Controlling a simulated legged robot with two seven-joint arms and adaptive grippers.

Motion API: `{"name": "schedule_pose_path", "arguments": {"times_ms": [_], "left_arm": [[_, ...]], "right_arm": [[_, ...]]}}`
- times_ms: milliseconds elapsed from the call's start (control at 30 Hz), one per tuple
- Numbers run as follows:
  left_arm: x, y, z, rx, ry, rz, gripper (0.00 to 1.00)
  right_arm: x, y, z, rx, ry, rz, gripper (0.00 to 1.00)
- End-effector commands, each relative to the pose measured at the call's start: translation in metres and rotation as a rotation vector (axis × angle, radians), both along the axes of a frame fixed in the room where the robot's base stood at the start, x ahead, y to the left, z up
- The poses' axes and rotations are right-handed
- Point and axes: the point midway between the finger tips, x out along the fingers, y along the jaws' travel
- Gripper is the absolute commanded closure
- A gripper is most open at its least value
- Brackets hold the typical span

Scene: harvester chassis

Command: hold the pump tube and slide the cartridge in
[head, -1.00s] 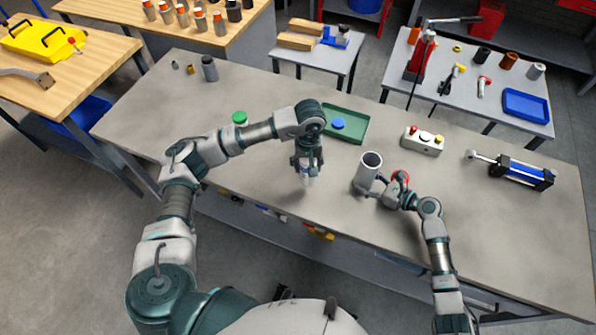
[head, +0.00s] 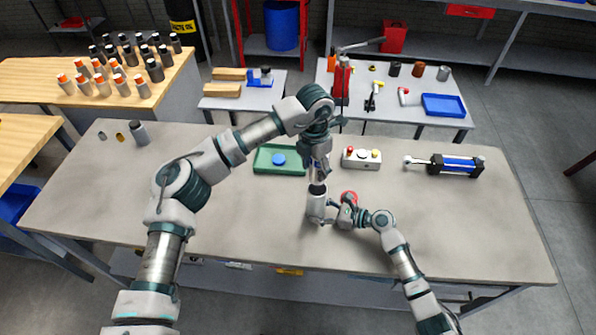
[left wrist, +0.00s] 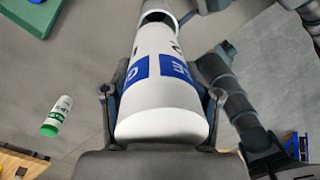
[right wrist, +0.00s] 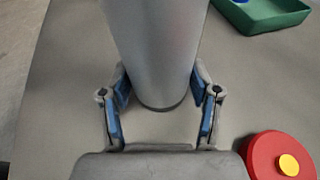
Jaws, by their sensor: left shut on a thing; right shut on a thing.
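The grey pump tube (head: 316,206) stands upright on the workbench. My right gripper (head: 332,209) is shut around the tube low down. In the right wrist view the tube (right wrist: 155,45) sits between my blue-padded fingers (right wrist: 160,105). My left gripper (head: 319,168) is above the tube and shut on the cartridge. In the left wrist view the cartridge (left wrist: 165,85) is white with a blue label, held between both fingers (left wrist: 160,100). Its far end is at the tube's dark mouth; I cannot tell how far inside it is.
A green tray (head: 265,168) with a blue lid (head: 279,160) lies behind left. A button box (head: 361,158) and a blue cylinder (head: 455,164) are behind right. A red disc (right wrist: 262,155) is close beside my right gripper.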

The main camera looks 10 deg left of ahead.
Motion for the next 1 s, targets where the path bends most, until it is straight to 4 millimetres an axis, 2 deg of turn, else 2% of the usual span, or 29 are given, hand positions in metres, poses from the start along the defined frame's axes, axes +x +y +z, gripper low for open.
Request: {"name": "schedule_pose_path", "arguments": {"times_ms": [167, 700, 1000], "left_arm": [[-0.002, -0.005, 0.002, -0.001, 0.002, 0.04, 0.87], [-0.001, -0.004, -0.033, -0.001, 0.002, 0.039, 0.87], [-0.001, -0.004, -0.038, -0.001, 0.001, 0.039, 0.87]], "right_arm": [[0.0, -0.001, -0.002, -0.003, 0.003, -0.001, 1.0], [0.0, -0.001, -0.002, -0.002, 0.003, -0.001, 1.0], [0.0, 0.0, -0.002, -0.002, 0.003, -0.001, 1.0]]}}
